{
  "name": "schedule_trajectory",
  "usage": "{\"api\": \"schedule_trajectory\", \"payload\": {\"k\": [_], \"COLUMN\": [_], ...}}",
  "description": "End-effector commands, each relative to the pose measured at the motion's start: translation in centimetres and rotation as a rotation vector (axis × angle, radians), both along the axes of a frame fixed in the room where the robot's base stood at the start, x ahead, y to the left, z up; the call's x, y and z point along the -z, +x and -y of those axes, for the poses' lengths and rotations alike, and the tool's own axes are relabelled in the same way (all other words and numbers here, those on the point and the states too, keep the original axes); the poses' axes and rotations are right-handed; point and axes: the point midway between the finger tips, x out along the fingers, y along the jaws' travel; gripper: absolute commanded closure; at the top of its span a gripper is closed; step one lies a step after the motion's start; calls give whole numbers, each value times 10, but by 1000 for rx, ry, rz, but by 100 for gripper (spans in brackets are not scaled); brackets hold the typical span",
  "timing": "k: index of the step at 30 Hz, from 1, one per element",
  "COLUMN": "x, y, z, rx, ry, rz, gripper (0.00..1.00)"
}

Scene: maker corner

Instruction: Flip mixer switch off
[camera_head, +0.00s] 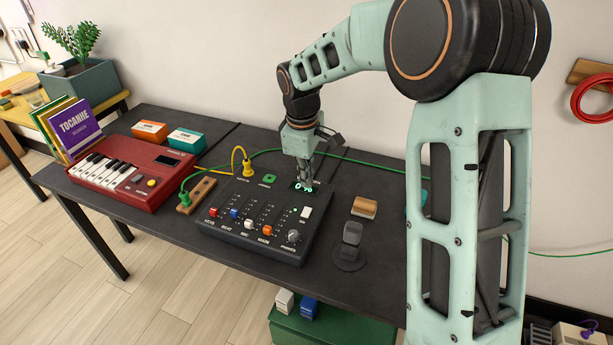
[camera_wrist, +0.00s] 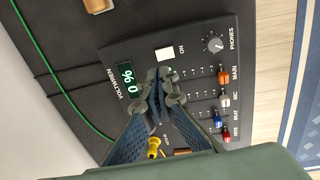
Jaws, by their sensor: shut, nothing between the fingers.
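The black mixer (camera_head: 245,240) stands on the dark table; its panel (camera_wrist: 195,32) fills much of the wrist view. The white switch (camera_head: 306,212) is near its right edge, beside the label ON, and also shows in the wrist view (camera_wrist: 165,53). I cannot tell which way it is tipped. A small green light (camera_head: 295,210) glows beside it. My gripper (camera_head: 304,181) points down over the mixer's back right part, near the lit display (camera_head: 314,187), with its tips (camera_wrist: 160,78) shut and empty. In the wrist view the switch lies just beyond the tips, apart from them in the picture.
Coloured sliders (camera_head: 249,224) and a knob (camera_head: 293,236) lie in front of the switch. Yellow (camera_head: 247,165) and green (camera_head: 186,190) cables run at the mixer's back and left. A red keyboard (camera_head: 132,170) stands left; a wooden block (camera_head: 364,207) and grey stand (camera_head: 350,242) stand right.

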Motion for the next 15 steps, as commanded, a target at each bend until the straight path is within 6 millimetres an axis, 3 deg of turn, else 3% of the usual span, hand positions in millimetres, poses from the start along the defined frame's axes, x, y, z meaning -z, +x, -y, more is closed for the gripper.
{"api": "schedule_trajectory", "payload": {"k": [1, 6, 15], "x": [15, 51, 93], "y": [0, 4, 10], "z": [1, 2, 5], "rx": [-1, -1, -1], "ry": [-1, 0, -1], "rz": [-6, -5, -3], "gripper": [100, 100, 100]}}
